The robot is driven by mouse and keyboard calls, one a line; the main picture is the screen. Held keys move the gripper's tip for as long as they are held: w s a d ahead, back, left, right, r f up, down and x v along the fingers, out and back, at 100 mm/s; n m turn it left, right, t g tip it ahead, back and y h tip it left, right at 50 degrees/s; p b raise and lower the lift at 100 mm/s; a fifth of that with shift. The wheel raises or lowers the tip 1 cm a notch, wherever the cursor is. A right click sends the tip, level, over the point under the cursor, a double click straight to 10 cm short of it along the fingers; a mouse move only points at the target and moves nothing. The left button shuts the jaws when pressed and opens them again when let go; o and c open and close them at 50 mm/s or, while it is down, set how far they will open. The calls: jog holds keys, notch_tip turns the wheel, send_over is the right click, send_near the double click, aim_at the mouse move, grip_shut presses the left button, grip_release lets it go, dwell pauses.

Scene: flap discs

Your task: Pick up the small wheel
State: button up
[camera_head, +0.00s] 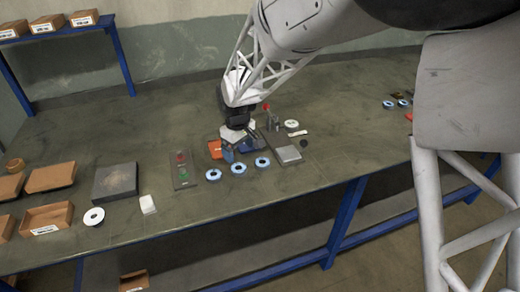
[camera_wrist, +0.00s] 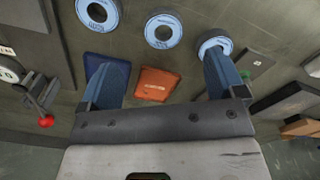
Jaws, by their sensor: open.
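Three blue-and-white ring-shaped discs lie in a row in front of my gripper (camera_head: 236,142): a left one (camera_head: 213,174), a middle one (camera_head: 238,168) and a right one (camera_head: 262,162). In the wrist view they appear as a right disc (camera_wrist: 204,44), a middle disc (camera_wrist: 150,31) and a left disc (camera_wrist: 84,14). I cannot tell which disc is the small wheel. My gripper, also in the wrist view (camera_wrist: 159,65), is open, with nothing between its fingers. The right finger's tip overlaps the right disc in that picture; contact is unclear.
An orange packet (camera_wrist: 157,84) and a dark blue item (camera_wrist: 107,70) lie below my gripper. A button panel (camera_head: 183,170) stands left, a grey square plate (camera_head: 288,154) right. A white spool (camera_head: 94,217) and cardboard trays (camera_head: 47,219) lie far left.

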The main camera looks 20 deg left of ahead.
aim_at(238, 167)
jog(key=shift+s+a+f, duration=0.1)
jog(key=shift+a+f, duration=0.05)
jog(key=shift+a, duration=0.2)
jog(key=shift+f, duration=1.35)
jog(key=shift+f, duration=2.55)
jog(key=c, duration=1.1)
jog(key=shift+o, duration=0.2)
